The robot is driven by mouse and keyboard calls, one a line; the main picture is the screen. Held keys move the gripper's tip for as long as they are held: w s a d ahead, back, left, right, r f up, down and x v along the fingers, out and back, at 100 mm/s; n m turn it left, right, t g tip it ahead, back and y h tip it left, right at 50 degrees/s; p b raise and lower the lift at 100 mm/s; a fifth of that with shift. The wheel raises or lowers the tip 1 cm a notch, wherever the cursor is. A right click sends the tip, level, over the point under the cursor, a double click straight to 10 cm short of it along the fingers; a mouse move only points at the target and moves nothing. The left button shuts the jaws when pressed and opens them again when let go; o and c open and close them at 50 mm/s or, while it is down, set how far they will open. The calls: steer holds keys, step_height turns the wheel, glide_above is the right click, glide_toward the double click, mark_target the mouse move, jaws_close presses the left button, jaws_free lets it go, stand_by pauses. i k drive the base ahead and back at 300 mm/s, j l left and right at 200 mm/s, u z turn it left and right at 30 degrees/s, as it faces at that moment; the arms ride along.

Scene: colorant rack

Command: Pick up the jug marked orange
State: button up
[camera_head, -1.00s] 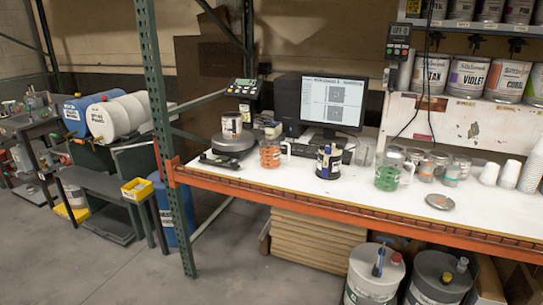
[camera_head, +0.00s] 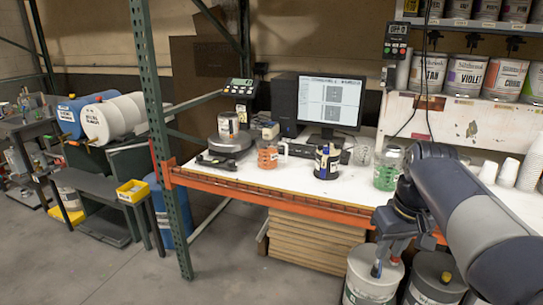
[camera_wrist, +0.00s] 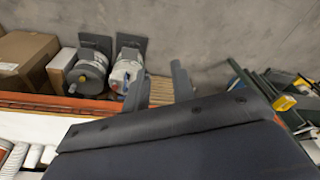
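The jug with orange contents (camera_head: 268,155) stands upright on the white bench, right of the scale and left of a dark holder. Its handle is on its right side; its marking is too small to read. My gripper (camera_head: 403,252) hangs in front of the bench's orange front beam, well to the right of the jug. In the wrist view my gripper (camera_wrist: 160,84) shows two dark fingers apart with nothing between them. It is open and empty. The jug is not seen in the wrist view.
A jug with green contents (camera_head: 387,168) stands at the bench's right, partly beside my arm. A dark holder (camera_head: 327,162) stands between the two jugs. A can (camera_head: 228,125) sits on the scale. A monitor (camera_head: 329,102) stands behind. Buckets (camera_head: 368,278) stand below the bench.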

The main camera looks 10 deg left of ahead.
mark_target(267, 145)
steer(key=i+j+z, duration=0.1)
steer(key=i+j, duration=0.2)
steer(key=i+j+z, duration=0.15)
steer(key=i+j, duration=0.15)
steer(key=j, duration=0.2)
steer(key=i+j+z, duration=0.1)
steer(key=i+j, duration=0.15)
steer(key=j, duration=0.15)
steer(key=i+j+z, duration=0.15)
steer(key=i+j, duration=0.15)
steer(key=j, duration=0.15)
steer(key=i+j+z, duration=0.1)
steer(key=j, duration=0.4)
steer(key=i+j+z, duration=0.1)
steer(key=i+j, duration=0.2)
steer(key=j, duration=0.2)
steer(key=i+j+z, duration=0.15)
steer(key=j, duration=0.4)
steer(key=i+j+z, duration=0.1)
steer(key=i+j, duration=0.15)
steer(key=j, duration=0.25)
